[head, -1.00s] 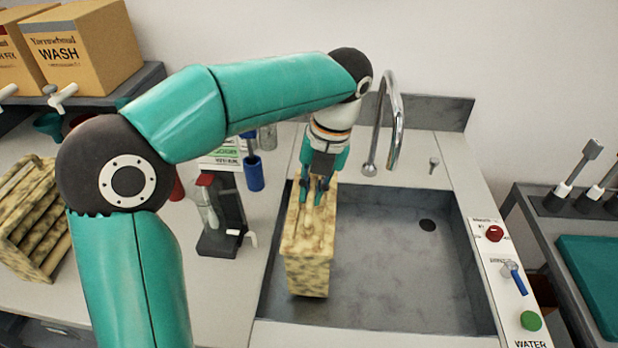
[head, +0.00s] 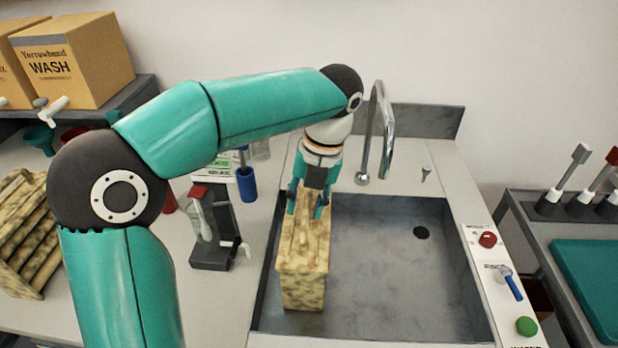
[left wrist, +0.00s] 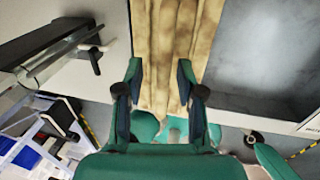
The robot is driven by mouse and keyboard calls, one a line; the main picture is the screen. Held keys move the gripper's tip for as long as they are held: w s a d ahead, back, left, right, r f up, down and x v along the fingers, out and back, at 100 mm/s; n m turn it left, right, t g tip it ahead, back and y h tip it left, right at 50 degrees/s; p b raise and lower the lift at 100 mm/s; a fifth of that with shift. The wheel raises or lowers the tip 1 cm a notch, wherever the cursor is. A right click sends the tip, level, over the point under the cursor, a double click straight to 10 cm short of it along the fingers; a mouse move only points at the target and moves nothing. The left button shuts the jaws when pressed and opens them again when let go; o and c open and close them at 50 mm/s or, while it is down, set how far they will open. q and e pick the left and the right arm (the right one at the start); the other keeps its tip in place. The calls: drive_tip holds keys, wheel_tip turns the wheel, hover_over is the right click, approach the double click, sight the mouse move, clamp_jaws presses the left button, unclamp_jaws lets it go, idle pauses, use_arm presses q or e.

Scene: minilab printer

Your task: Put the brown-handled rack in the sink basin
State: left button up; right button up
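The rack (head: 304,262) is a mottled tan-and-brown block inside the sink basin (head: 398,265), close to its left wall. It looks upright; its handle is not clearly distinguishable. My left gripper (head: 306,203) is over the far end of the rack with its fingers spread apart. In the left wrist view, the open fingers (left wrist: 160,75) are over the rack (left wrist: 172,35), with a finger toward each side and no clear grip on it. The underside of the rack is hidden. My right gripper is not in view.
A curved faucet (head: 380,130) rises behind the basin. A black stand with a red top (head: 216,235) and a blue cup (head: 246,184) are left of the sink. Another mottled rack (head: 22,235) is at far left. The basin's right side is clear.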

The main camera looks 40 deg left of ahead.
use_arm(q)
wheel_tip(320, 180, up, 11)
drive_tip(key=w+d+p, duration=0.1)
drive_tip(key=d+p, duration=0.1)
drive_tip(key=shift+p, duration=0.3)
drive_tip(key=shift+w, duration=0.1)
